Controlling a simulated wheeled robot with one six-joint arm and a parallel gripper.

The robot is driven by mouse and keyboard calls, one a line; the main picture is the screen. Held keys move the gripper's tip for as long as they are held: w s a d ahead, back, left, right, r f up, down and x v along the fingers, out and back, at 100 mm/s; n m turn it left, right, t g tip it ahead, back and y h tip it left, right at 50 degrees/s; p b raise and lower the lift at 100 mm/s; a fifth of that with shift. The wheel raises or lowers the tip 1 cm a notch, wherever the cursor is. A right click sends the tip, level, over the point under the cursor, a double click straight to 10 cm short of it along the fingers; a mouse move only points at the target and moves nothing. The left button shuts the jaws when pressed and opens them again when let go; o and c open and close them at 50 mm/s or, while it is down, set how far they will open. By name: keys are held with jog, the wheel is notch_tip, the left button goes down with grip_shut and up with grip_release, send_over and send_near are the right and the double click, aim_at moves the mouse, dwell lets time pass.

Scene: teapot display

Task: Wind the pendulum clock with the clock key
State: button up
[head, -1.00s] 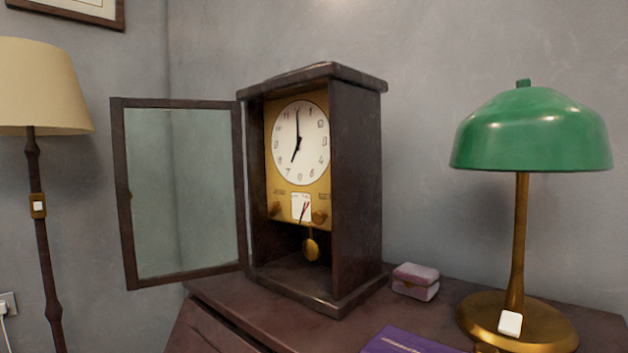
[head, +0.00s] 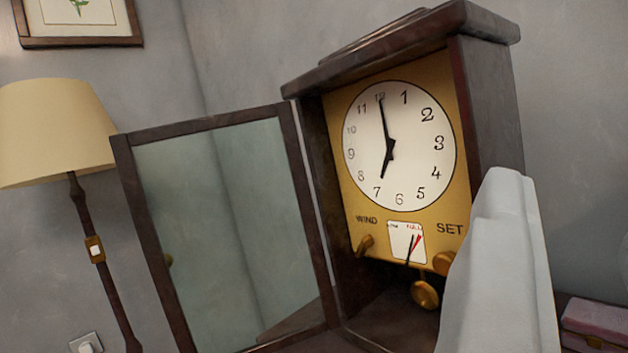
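The pendulum clock (head: 490,130) stands in a dark wooden case with its glass door (head: 225,225) swung open to the left. Its hands show about seven o'clock. Below the dial, a brass knob or key (head: 365,244) sits under the word WIND, and another brass knob (head: 443,262) sits under SET. A small white gauge (head: 405,241) with a red and a black pointer lies between them. The brass pendulum (head: 425,294) hangs below. A pale grey part of my gripper (head: 503,260) rises in front of the clock's lower right side. Its fingertips cannot be told apart. No separate clock key is visible.
A floor lamp (head: 55,130) stands at the left, beyond the open door. A pink box (head: 597,318) sits at the lower right, beside the clock. A framed picture (head: 80,20) hangs on the wall. The space before the WIND side looks clear.

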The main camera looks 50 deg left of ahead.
jog(key=w+a+f+m+h, duration=0.2)
jog(key=a+m+h, duration=0.1)
jog(key=a, duration=0.8)
jog(key=m+g+h, duration=0.2)
jog(key=g, duration=0.1)
send_near(362, 244)
jog(key=w, duration=0.8)
jog(key=shift+w+d+r, duration=0.1)
jog(key=shift+d, duration=0.2)
grip_shut()
